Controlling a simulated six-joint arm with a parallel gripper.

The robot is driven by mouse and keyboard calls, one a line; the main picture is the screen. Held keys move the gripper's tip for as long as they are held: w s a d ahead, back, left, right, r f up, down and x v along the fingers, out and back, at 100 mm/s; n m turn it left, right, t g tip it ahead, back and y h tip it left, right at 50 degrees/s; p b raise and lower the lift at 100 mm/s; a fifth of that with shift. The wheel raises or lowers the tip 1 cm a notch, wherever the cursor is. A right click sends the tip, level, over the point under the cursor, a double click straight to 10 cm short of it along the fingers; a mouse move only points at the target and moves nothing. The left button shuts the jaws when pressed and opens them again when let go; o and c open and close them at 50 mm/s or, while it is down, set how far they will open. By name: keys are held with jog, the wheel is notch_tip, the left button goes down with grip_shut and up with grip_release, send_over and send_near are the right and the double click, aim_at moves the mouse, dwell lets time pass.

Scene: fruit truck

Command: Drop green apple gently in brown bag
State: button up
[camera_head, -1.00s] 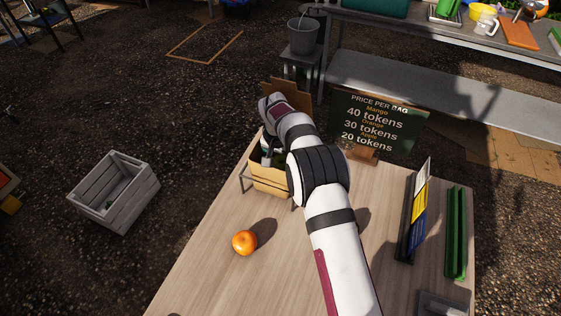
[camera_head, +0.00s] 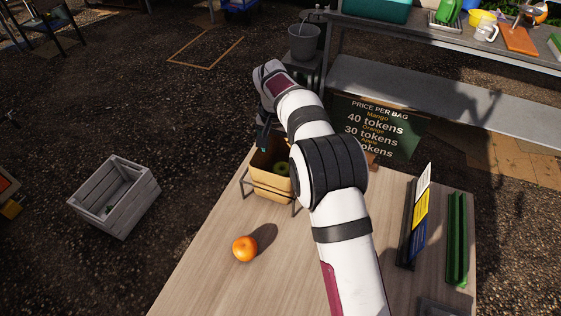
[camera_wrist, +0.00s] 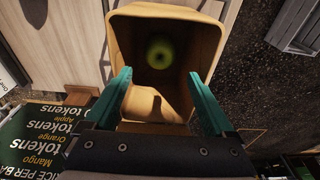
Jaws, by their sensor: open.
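The brown bag (camera_head: 268,185) stands open in a wire holder on the wooden table. The green apple (camera_head: 282,168) lies inside the bag; in the wrist view the apple (camera_wrist: 160,53) shows deep in the bag, clear of the fingers. My gripper (camera_wrist: 163,75) is open and empty, with its teal fingers spread over the bag's mouth (camera_wrist: 207,40). In the head view my gripper (camera_head: 263,146) is above the bag's far edge, partly hidden by my own wrist.
An orange (camera_head: 245,249) sits on the table in front of the bag. A price sign (camera_head: 375,130) stands behind my arm. Card holders (camera_head: 412,225) stand at the table's right. A grey crate (camera_head: 115,197) is on the ground at left. The table's front left is clear.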

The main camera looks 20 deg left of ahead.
jog(key=s+d+r+m, duration=0.1)
jog(key=s+d+r, duration=0.2)
jog(key=d+r, duration=0.6)
jog(key=s+d+r+m+g, duration=0.15)
jog(key=s+d+r, duration=0.35)
jog(key=s+d, duration=0.65)
jog(key=s+d+f+m+y, duration=0.1)
jog(key=s+d+f, duration=0.1)
jog(key=s, duration=0.7)
jog(key=s+d+f+m, duration=0.2)
jog(key=s+d, duration=0.3)
jog(key=s, duration=0.5)
jog(key=shift+f+y, duration=0.35)
jog(key=shift+y, duration=0.05)
